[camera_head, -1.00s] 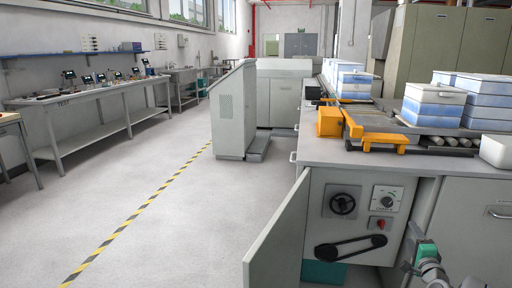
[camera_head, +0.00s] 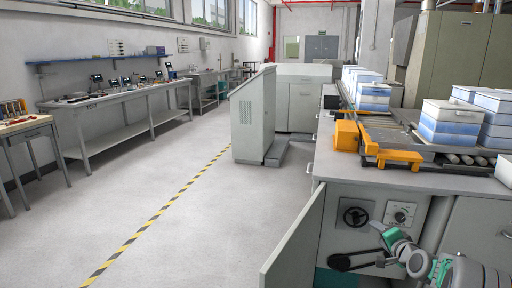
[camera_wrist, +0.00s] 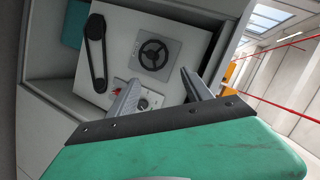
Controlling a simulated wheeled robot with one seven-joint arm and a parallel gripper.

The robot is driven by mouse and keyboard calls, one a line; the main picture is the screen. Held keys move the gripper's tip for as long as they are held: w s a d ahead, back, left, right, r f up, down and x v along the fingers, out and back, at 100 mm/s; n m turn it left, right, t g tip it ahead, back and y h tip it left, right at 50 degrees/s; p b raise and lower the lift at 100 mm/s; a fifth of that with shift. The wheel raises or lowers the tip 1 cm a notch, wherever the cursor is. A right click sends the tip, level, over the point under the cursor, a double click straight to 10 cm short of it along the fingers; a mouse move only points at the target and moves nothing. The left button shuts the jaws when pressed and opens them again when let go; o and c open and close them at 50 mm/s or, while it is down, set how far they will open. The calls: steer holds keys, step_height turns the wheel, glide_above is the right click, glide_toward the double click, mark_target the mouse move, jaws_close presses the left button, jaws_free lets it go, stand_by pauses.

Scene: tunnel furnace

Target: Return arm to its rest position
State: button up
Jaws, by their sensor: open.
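My gripper (camera_wrist: 161,75) is open and empty in the wrist view, its two grey fingers spread apart. The fingers point toward the control panel (camera_wrist: 118,55) inside the open cabinet, and the picture is tilted. The panel has a black handwheel (camera_wrist: 153,55), a black crank-like bar (camera_wrist: 95,45) and a dial, which a finger partly covers. In the head view my grey and green arm is at the lower right, in front of the panel and overlapping its lower part. I cannot tell the gap between the fingers and the panel.
The cabinet door (camera_head: 293,245) stands open left of my arm. Above are the counter (camera_head: 340,165), an orange pusher frame (camera_head: 390,154) and blue-white boxes (camera_head: 445,122). A grey console (camera_head: 252,115) stands beyond. The floor (camera_head: 200,225) at left is clear up to the workbench (camera_head: 120,97).

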steer(key=s+a+r+n+g+p, duration=0.1)
steer(key=s+a+r+n+p, duration=0.1)
steer(key=s+a+r+p, duration=0.3)
steer(key=a+r+n+g+y+p, duration=0.1)
steer(key=a+r+n+g, duration=0.15)
steer(key=a, duration=0.45)
steer(key=s+a+r+n+g+p, duration=0.1)
steer(key=s+a+r+n+p, duration=0.15)
steer(key=a+r, duration=0.3)
steer(key=s+a+r+n+g+p, duration=0.2)
steer(key=s+a+p, duration=0.1)
steer(key=s, duration=0.5)
steer(key=s+a+r+n+g+p, duration=0.2)
steer(key=s+a+p, duration=0.1)
steer(key=s, duration=0.5)
steer(key=s+a+r+n+g+p, duration=0.1)
steer(key=s+a+p, duration=0.3)
steer(key=s, duration=0.4)
steer(key=shift+s+r+n+g+h, duration=0.35)
steer(key=shift+r+n+g+h, duration=0.05)
steer(key=shift+r+g, duration=0.15)
